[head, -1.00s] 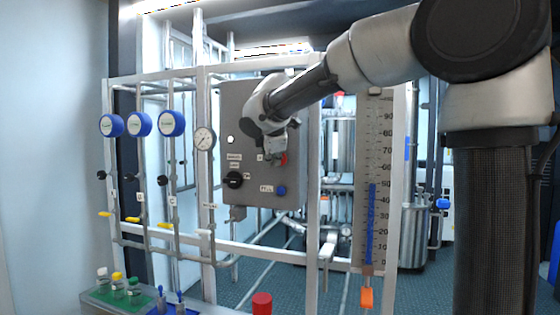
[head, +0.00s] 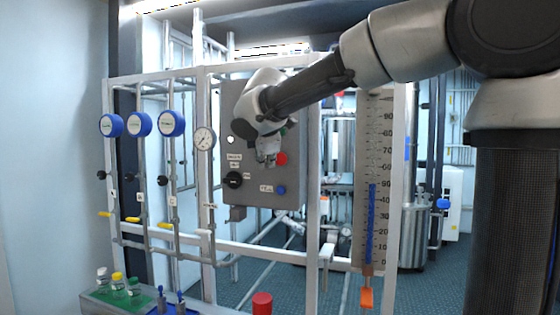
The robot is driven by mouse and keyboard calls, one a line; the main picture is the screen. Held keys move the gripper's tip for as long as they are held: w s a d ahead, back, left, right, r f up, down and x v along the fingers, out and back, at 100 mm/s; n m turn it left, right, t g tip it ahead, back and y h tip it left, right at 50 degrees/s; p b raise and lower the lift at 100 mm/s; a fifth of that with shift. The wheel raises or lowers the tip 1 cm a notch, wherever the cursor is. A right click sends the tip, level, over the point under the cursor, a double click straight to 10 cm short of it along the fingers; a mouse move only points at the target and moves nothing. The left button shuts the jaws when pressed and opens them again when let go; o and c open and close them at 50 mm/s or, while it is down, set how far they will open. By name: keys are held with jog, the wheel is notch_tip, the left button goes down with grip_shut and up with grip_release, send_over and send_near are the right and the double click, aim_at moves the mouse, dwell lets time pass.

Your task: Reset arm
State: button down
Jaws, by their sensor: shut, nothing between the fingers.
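My arm reaches in from the right in the head view. My gripper (head: 267,160) is shut and empty, pointing down in front of the grey control box (head: 262,197). A red button (head: 281,159) shows on the box just right of the fingertips. A black rotary knob (head: 233,179) and a blue button (head: 281,190) sit lower on the box, clear of the gripper. My wrist hides the upper middle of the box. I cannot tell how far the fingers are from the box face.
A white frame (head: 314,215) carries the box, blue round gauges (head: 139,124), a dial gauge (head: 204,139) and yellow-handled valves (head: 166,226). A scale with a blue column (head: 372,215) stands right of the box. Small bottles (head: 118,281) and a red cylinder (head: 262,303) are at the bottom.

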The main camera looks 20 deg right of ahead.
jog(key=s+d+f+m+g, duration=0.4)
jog(key=s+f+m, duration=0.3)
jog(key=s+f, duration=0.25)
jog(key=s+d+f+m, duration=0.3)
jog(key=s+d, duration=0.1)
jog(key=s, duration=0.3)
jog(key=s+d+f+m+g+y, duration=0.1)
jog(key=s+d+f+m, duration=0.2)
jog(key=s, duration=0.5)
jog(key=s+d+f+m+y, duration=0.1)
jog(key=s+d+f+m, duration=0.2)
jog(key=s+d, duration=0.3)
jog(key=shift+s+m, duration=0.9)
jog(key=shift+s, duration=0.25)
jog(key=shift+r, duration=0.1)
